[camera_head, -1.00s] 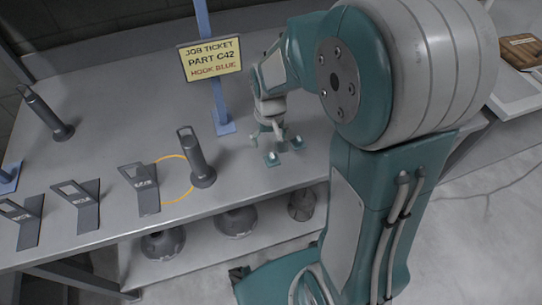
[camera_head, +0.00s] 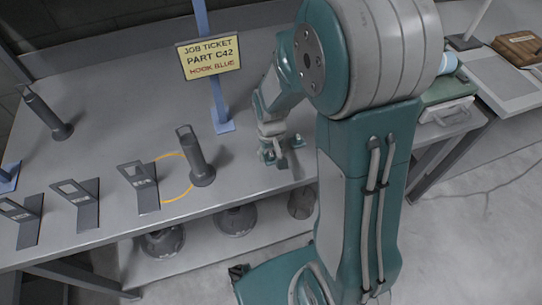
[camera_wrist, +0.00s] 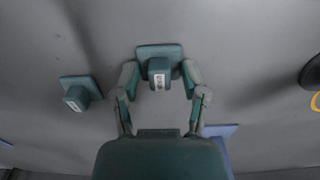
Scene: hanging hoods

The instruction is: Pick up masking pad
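A teal masking pad (camera_wrist: 174,50) with a raised block handle bearing a small white label lies in the middle of the wrist view. My gripper (camera_wrist: 159,74) is open, with a fingertip on each side of that handle and a gap on both sides. The label is too small to read. A second, similar teal pad (camera_wrist: 80,93) lies to the left in the wrist view; it shows right of my gripper (camera_head: 272,158) in the head view (camera_head: 298,141). In the head view the first pad is mostly hidden by my gripper.
A job ticket sign (camera_head: 210,57) on a blue post (camera_head: 222,110) reads "PART C42 HOOK BLUE". A dark upright handled tool (camera_head: 200,160) and a yellow ring (camera_head: 176,201) are left of my gripper. Several dark brackets (camera_head: 75,205) line the table's front edge. Dark hoods (camera_head: 163,240) sit below.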

